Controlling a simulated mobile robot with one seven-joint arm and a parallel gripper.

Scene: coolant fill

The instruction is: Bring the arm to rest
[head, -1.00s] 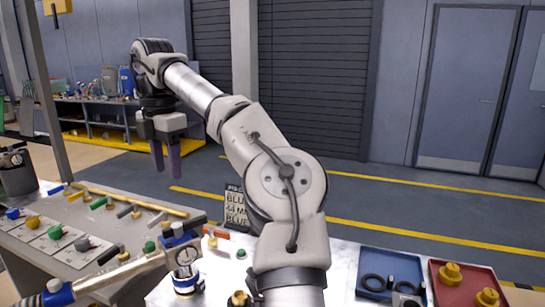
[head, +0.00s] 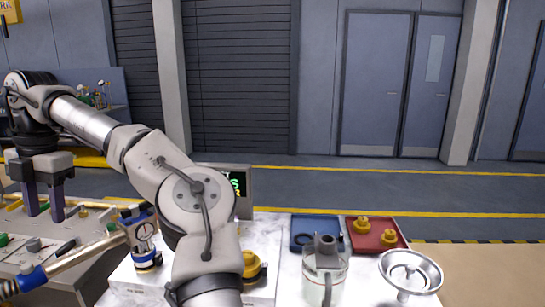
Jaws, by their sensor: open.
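My arm rises from the bottom centre of the head view and bends to the left. My gripper (head: 44,217) hangs from its end at the left, pointing down. Its two dark fingers are apart with nothing visible between them. It appears in front of or above the panel bench (head: 20,262); the exact height is hard to tell.
A white bench holds a gauge fitting (head: 144,236), a yellow knob (head: 251,264), a display (head: 240,186) partly behind my arm, a clear jug (head: 325,275), a silver round dish (head: 411,271), a blue tray (head: 300,247) and a red tray (head: 357,249). Open floor lies behind.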

